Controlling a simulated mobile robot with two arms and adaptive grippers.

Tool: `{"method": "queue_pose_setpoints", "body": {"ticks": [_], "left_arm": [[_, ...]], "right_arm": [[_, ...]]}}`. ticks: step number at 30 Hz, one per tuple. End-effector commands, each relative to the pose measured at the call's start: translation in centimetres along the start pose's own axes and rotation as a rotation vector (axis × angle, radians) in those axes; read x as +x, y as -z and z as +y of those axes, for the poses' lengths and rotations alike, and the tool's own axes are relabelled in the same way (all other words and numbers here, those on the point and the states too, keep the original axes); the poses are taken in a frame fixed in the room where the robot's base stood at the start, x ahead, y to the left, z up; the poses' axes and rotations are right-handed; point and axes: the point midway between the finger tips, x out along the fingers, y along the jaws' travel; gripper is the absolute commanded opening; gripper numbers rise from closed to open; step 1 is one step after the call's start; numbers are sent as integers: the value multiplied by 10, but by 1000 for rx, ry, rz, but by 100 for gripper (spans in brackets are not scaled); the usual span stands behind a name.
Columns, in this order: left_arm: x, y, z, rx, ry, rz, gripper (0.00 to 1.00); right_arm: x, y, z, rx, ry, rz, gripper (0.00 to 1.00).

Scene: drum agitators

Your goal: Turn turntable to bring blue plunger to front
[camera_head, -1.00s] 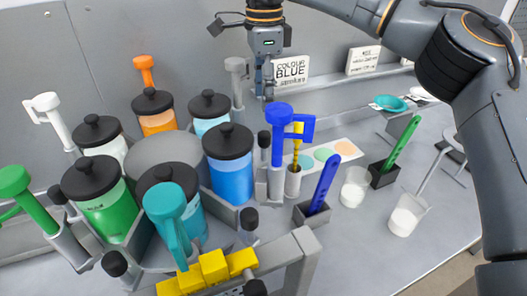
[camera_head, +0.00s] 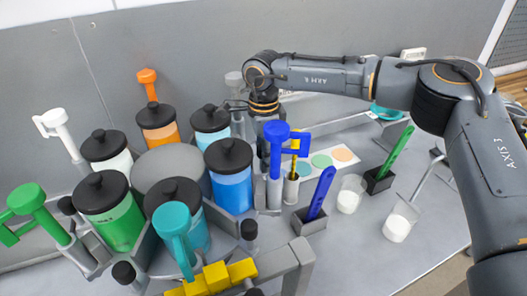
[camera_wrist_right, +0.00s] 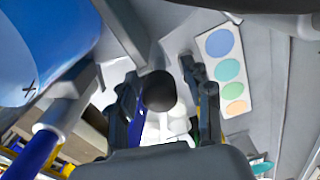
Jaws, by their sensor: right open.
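The grey turntable (camera_head: 168,168) carries several black-lidded drums and coloured plungers in holders. The blue plunger (camera_head: 276,136) stands upright at its right side, beside the blue drum (camera_head: 231,186). The blue drum also shows at upper left in the right wrist view (camera_wrist_right: 42,45). My right gripper (camera_head: 264,112) is lowered behind the blue plunger, its fingertips hidden in the head view. In the right wrist view its fingers (camera_wrist_right: 163,85) are apart, with a black round knob (camera_wrist_right: 158,91) between them; contact cannot be told. My left gripper is out of view.
A small pot (camera_head: 291,189), a blue-handled tool (camera_head: 320,192) in a box and two glasses (camera_head: 350,195) stand right of the turntable. A colour-dot card (camera_head: 322,161) lies behind. Yellow blocks (camera_head: 216,276) sit on a rail in front. The table at right front is clear.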

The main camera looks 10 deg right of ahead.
Motion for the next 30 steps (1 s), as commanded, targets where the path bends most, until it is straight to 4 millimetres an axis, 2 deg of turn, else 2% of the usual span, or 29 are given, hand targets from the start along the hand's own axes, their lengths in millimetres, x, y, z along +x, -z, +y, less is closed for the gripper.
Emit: {"method": "queue_pose_setpoints", "body": {"ticks": [7,14,23,30], "left_arm": [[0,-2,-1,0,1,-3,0],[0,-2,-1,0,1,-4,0],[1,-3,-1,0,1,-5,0],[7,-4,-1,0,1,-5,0]], "right_arm": [[1,0,0,-1,0,0,48],[1,0,0,-1,0,0,1],[1,-1,0,1,0,0,0],[3,-12,2,19,-1,0,0]]}}
